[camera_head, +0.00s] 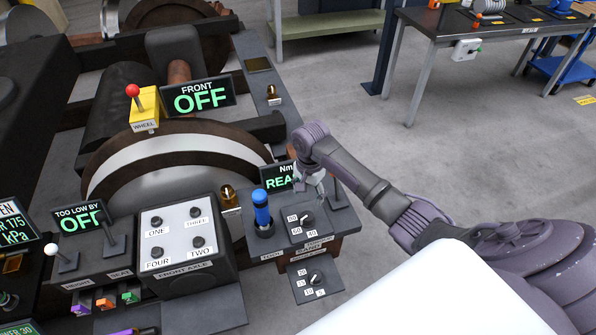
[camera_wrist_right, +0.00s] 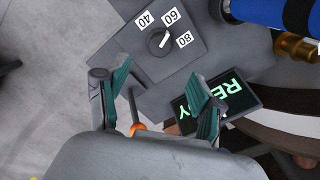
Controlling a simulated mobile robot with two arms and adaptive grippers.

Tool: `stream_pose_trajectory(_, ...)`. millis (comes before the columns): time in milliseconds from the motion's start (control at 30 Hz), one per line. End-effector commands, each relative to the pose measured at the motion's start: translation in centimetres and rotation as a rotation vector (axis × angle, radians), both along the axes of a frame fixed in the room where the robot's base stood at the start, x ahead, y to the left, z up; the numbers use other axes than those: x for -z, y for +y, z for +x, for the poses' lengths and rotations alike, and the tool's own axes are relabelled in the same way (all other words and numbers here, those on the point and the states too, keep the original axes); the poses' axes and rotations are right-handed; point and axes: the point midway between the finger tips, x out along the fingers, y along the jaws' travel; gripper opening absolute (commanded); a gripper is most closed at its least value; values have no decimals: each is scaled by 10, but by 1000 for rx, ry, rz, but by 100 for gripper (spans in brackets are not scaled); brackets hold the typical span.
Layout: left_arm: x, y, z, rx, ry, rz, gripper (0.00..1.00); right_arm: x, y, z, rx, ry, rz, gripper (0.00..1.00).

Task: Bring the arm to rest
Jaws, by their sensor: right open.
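My right arm (camera_head: 375,190) comes in from the right in the head view and bends down over the small dark tool station (camera_head: 345,222). My right gripper (camera_head: 316,184) is close above the station, beside the Nm display (camera_head: 276,178). In the right wrist view its two teal-padded fingers (camera_wrist_right: 162,98) are apart. A lever with an orange knob (camera_wrist_right: 137,128) shows between them, near the palm; I cannot tell whether it touches. The display (camera_wrist_right: 222,102) reads READY, partly behind one finger. My left gripper is not in view.
A blue-handled tool (camera_head: 261,210) stands upright left of the numbered dial (camera_head: 307,220). The black FRONT AXLE box (camera_head: 185,245) and a yellow WHEEL lever block (camera_head: 146,108) are further left. A workbench (camera_head: 480,25) stands at the back right. Open floor (camera_head: 440,150) lies between.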

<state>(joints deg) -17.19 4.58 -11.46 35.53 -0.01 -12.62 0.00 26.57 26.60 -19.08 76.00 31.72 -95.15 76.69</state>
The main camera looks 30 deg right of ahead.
Motion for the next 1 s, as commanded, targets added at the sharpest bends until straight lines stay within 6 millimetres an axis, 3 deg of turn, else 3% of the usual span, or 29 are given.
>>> stream_pose_trajectory(233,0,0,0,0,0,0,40,2,3,-2,-13,-1,1,67)
stream_pose_trajectory(333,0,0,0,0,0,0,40,11,17,-15,-102,-9,4,67)
stream_pose_trajectory(500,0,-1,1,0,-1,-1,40,32,70,-74,-458,-65,13,67)
stream_pose_trajectory(633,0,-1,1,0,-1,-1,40,29,104,-130,-752,-140,2,67)
stream_pose_trajectory(800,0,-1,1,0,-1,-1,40,10,122,-181,-992,-210,-40,67)
stream_pose_trajectory(1000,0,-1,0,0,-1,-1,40,-13,125,-218,-1149,-254,-94,67)
